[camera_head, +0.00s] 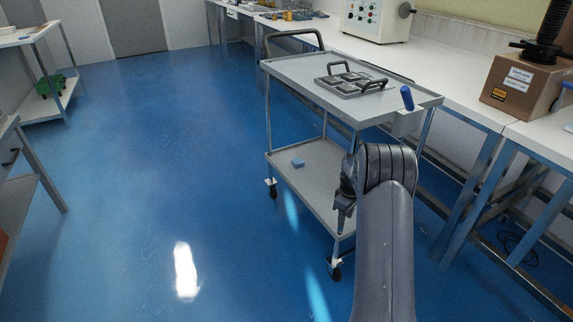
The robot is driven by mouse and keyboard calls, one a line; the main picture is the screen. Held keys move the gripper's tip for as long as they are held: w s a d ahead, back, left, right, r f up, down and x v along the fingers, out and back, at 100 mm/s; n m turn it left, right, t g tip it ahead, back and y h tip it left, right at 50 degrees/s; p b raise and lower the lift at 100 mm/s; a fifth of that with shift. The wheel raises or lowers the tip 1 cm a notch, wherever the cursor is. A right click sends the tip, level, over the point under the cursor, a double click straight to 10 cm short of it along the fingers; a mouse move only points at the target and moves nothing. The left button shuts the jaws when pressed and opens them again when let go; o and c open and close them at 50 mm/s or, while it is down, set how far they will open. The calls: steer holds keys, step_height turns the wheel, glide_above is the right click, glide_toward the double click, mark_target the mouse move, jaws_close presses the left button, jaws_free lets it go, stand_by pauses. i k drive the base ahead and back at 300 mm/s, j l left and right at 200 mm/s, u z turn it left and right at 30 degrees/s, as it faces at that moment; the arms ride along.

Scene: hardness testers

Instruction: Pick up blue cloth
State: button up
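A small blue block-like item (298,163), which looks like the folded blue cloth, lies on the lower shelf (315,185) of the grey cart near its left edge. My gripper (341,222) hangs at the front right of the cart, to the right of and nearer than the blue item, and apart from it. Its fingers are dark, small and partly hidden by my arm, so I cannot tell whether they are open. I see nothing held in it.
The cart's top shelf (300,70) holds a grey tray with handles (350,83). A blue-handled tool (407,98) stands in a holder at its corner. White workbenches (440,75) line the right, with a brown box-shaped device (520,88). The blue floor (150,170) left of the cart is clear.

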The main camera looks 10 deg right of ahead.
mark_target(297, 163)
steer(key=i+j+z, duration=0.1)
steer(key=i+j, duration=0.15)
steer(key=j, duration=0.15)
steer(key=i+j+z, duration=0.15)
steer(key=j, duration=0.25)
steer(key=i+j+z, duration=0.25)
steer(key=i+j, duration=0.35)
steer(key=i, duration=0.2)
steer(key=i+j+z, duration=0.25)
steer(key=i+j, duration=0.5)
